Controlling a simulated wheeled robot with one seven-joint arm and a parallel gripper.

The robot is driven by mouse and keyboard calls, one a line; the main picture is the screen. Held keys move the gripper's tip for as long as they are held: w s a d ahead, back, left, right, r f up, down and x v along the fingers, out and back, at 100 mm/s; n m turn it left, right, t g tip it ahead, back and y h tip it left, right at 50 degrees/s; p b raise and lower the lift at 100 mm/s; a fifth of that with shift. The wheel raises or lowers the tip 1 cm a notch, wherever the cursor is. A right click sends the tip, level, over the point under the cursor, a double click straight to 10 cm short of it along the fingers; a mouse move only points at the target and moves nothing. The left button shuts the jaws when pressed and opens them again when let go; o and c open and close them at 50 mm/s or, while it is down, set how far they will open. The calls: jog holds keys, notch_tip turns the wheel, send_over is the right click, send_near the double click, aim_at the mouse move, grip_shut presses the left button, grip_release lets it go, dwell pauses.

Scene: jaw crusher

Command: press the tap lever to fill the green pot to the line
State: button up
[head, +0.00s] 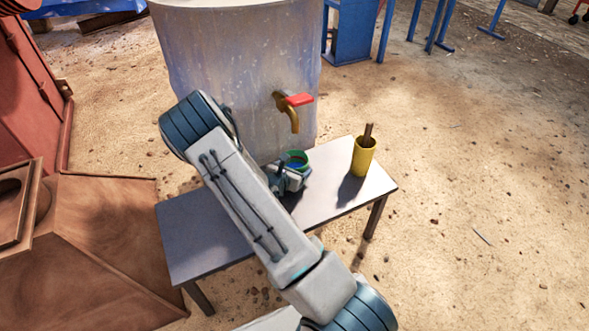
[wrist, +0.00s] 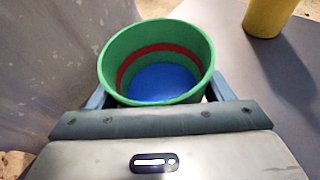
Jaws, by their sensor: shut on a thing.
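The green pot (wrist: 115,48) is large in the wrist view, with a red band inside its wall and blue water (wrist: 160,82) in it below that band. It also shows in the head view (head: 298,156), partly hidden by my gripper. My gripper (wrist: 158,98) is shut on the pot, one finger on each side. The brass tap (head: 291,112) sticks out of the big grey tank above and near the pot. Its red lever (head: 298,100) points to the right. No stream of water shows under the spout.
The grey tank (head: 240,60) stands behind the table (head: 200,235). A yellow cup (head: 362,160) with a brown stick in it stands right of the pot. It shows in the wrist view too (wrist: 268,14). Rusty metal (head: 95,240) lies at the left.

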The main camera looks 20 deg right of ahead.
jog(key=shift+f, duration=0.25)
jog(key=o, duration=1.3)
jog(key=shift+r, duration=0.1)
jog(key=shift+c, duration=0.2)
